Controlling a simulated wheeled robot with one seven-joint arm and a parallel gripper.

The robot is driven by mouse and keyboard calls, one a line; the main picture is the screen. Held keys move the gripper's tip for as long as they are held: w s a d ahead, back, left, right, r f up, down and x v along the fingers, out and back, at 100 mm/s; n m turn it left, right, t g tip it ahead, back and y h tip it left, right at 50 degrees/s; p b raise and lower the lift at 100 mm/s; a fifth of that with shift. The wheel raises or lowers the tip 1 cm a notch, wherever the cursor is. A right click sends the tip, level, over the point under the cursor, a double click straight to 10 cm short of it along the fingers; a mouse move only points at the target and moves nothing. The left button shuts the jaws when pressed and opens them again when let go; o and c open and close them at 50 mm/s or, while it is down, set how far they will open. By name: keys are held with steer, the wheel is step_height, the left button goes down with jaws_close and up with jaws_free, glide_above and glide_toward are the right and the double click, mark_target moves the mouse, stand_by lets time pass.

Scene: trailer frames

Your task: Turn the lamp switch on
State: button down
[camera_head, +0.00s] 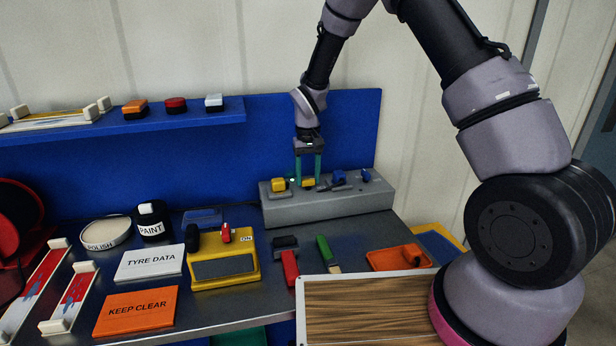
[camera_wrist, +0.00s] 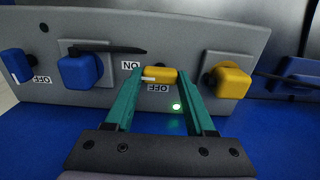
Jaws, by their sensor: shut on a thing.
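A grey switch panel (camera_head: 330,208) stands at the back right of the bench, with yellow and blue knobs along it. My gripper (camera_head: 308,184) reaches down from above, its two green fingers on either side of a small yellow knob (camera_wrist: 160,75). It is shut on this knob. In the wrist view the knob's white mark is at its left, on the side of an upside-down ON label (camera_wrist: 130,66). An upside-down OFF label (camera_wrist: 163,88) is just below the knob. A small green light (camera_wrist: 176,106) glows between the fingers. I cannot tell which knob is the lamp's.
Another yellow knob (camera_wrist: 228,79) and a blue knob (camera_wrist: 82,70) flank the held one closely. A yellow box (camera_head: 224,268) with a red lever is on the bench, left of the panel. A blue shelf (camera_head: 190,122) is at the back left. A wooden board (camera_head: 366,308) lies in front.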

mark_target(308, 179)
stand_by(0.4)
steer(key=shift+c, duration=1.2)
jaws_free()
step_height(308, 179, up, 11)
